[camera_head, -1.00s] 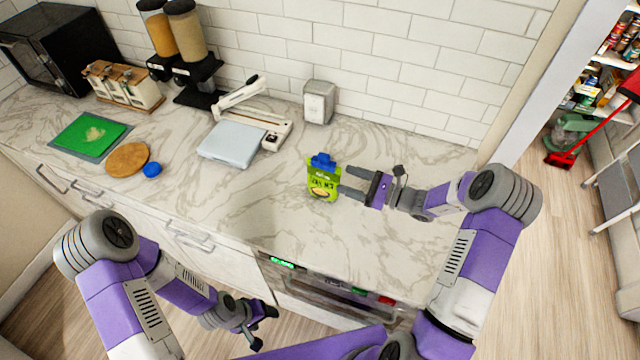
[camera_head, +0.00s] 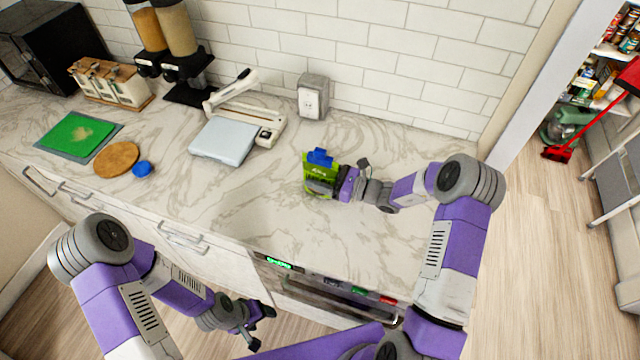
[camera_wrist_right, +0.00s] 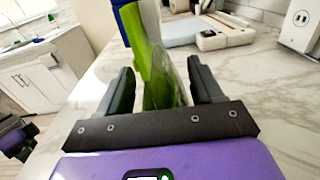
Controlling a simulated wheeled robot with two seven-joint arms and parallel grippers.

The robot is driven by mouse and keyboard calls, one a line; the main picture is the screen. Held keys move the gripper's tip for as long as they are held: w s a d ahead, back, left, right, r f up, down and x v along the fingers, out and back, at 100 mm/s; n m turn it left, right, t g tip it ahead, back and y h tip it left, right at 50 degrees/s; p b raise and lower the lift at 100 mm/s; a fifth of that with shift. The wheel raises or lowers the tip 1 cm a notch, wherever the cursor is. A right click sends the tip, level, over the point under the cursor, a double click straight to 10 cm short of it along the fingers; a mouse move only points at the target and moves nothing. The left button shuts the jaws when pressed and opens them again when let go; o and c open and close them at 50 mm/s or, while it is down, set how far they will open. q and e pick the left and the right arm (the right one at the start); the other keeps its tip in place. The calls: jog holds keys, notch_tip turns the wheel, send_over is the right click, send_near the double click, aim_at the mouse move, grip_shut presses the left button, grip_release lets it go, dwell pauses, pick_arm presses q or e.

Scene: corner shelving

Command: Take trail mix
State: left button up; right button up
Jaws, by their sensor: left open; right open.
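The trail mix is a green bag (camera_head: 310,173) with a blue clip (camera_head: 320,157) on top, standing on the marble counter. In the right wrist view the bag (camera_wrist_right: 160,75) stands edge-on between the two dark fingers. My right gripper (camera_head: 323,186) is open around the bag, with a finger on each side; a gap shows on the right side in the wrist view (camera_wrist_right: 162,88). In the head view the gripper covers part of the bag's front. My left gripper (camera_head: 262,327) is open and empty, low in front of the counter.
A grey-white scale (camera_head: 222,140) and a slicer-like device (camera_head: 262,118) lie left of the bag. A grey box (camera_head: 313,97) stands behind it by the wall. The counter (camera_head: 245,205) in front and left of the bag is clear.

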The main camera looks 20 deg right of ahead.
jog(key=shift+c, duration=0.2)
grip_shut()
